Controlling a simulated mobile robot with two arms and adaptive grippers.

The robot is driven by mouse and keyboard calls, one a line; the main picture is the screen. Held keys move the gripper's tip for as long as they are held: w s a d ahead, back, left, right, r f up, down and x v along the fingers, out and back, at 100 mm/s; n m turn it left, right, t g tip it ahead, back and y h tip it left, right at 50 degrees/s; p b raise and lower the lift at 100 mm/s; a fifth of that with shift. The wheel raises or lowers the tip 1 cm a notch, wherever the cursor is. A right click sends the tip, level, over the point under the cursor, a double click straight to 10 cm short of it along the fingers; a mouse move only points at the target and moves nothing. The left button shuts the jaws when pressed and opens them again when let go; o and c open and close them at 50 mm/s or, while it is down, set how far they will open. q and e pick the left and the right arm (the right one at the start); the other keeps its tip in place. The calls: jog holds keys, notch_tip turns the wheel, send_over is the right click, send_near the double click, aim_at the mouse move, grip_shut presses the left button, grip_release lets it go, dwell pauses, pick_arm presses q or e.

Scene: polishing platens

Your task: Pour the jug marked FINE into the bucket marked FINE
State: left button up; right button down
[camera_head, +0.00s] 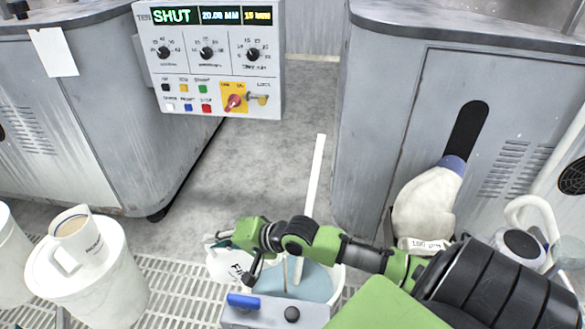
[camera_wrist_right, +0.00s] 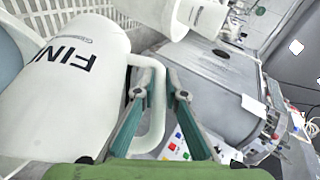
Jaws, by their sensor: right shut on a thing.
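The white jug marked FINE (camera_head: 226,266) is at the left side of an open white bucket (camera_head: 338,287) holding blue-grey liquid. My right gripper (camera_head: 222,240) is shut on the jug's handle. In the right wrist view the jug (camera_wrist_right: 95,85) fills the left side, its lettering partly visible, with its handle (camera_wrist_right: 157,125) between the fingers of the gripper (camera_wrist_right: 162,95). I cannot see a label on the open bucket, nor any stream of liquid. My left gripper is not in view.
A white stick (camera_head: 315,180) stands up from the open bucket. Another jug (camera_head: 78,240) sits on a lidded white bucket (camera_head: 110,295) at left. A control panel (camera_head: 210,75) hangs above. Grey machines flank a clear floor (camera_head: 250,170). A grey box (camera_head: 270,316) stands in front.

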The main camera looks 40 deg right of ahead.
jog(key=shift+d, duration=0.1)
jog(key=shift+s+d+t+b, duration=0.15)
jog(key=shift+t+b, duration=0.15)
jog(key=shift+b, duration=0.25)
jog(key=shift+s+d+r+y+b, duration=0.2)
jog(key=shift+d+r+y+b, duration=0.1)
jog(key=shift+r+y, duration=0.1)
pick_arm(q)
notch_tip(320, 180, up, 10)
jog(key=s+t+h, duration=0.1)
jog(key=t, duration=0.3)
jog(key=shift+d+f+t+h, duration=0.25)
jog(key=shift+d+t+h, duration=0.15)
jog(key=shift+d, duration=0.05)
pick_arm(e)
jog(key=shift+r+t, duration=0.1)
jog(key=shift+t, duration=0.2)
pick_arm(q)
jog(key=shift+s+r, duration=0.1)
pick_arm(e)
jog(key=shift+d, duration=0.1)
